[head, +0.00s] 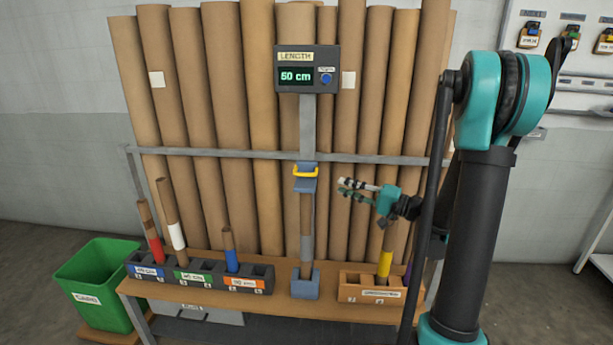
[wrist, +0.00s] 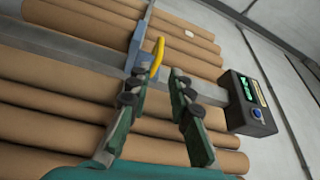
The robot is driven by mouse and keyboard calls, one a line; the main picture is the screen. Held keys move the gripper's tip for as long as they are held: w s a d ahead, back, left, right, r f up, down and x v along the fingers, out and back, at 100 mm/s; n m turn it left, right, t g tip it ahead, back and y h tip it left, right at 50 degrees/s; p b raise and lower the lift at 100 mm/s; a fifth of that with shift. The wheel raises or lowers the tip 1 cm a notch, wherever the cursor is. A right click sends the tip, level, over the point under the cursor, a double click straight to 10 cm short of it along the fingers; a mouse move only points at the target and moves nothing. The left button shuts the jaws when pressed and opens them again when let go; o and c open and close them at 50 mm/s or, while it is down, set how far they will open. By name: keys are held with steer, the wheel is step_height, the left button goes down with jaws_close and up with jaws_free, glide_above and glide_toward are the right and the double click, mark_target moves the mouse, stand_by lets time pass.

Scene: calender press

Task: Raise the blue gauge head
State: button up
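The blue gauge head (head: 305,182) sits on a grey upright post, with a yellow handle (head: 306,172) across its front. A brown tube (head: 306,213) stands below it, rising from a blue base block (head: 305,285). My gripper (head: 341,187) is to the right of the gauge head, its fingers pointing left. In the wrist view my gripper (wrist: 158,77) is open with an empty gap between its fingers. The yellow handle (wrist: 157,57) shows just beyond the left fingertip, beside the blue gauge head (wrist: 134,50). I cannot tell whether the fingertip touches the handle.
A display (head: 307,69) reading 50 cm tops the post. Tall brown tubes stand behind a grey rail (head: 220,153). Dark labelled bins (head: 200,285) with colour-banded tubes stand left; an orange-brown box (head: 362,293) stands right. A green bin (head: 97,290) is at far left.

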mark_target(307, 175)
steer(key=x, duration=1.4)
jaws_close()
